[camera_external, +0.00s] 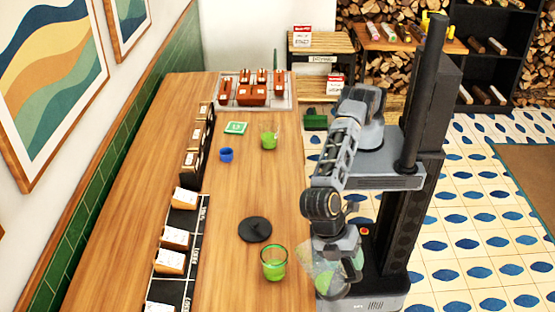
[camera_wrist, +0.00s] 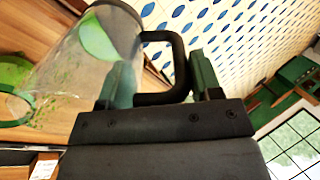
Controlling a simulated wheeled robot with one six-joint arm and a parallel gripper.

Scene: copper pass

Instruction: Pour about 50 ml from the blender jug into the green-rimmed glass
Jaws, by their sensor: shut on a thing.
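The clear blender jug (camera_external: 320,270) is held beside the counter's right edge, and it looks tilted towards the glass. Green liquid shows inside the jug (camera_wrist: 75,70) in the wrist view. My gripper (camera_external: 347,262) is shut on the jug's black handle, which sits between the fingers (camera_wrist: 162,82) in the wrist view. The green-rimmed glass (camera_external: 273,263) stands upright on the counter, just left of the jug. Green shows inside it. Its rim (camera_wrist: 14,121) is partly visible at the left of the wrist view. I cannot tell whether liquid is flowing.
A round black disc (camera_external: 255,229) lies behind the glass. Farther back are another glass with green in it (camera_external: 269,136), a blue cup (camera_external: 226,155) and a green coaster (camera_external: 236,128). Labelled boxes (camera_external: 175,237) line the left. The counter's middle is mostly clear.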

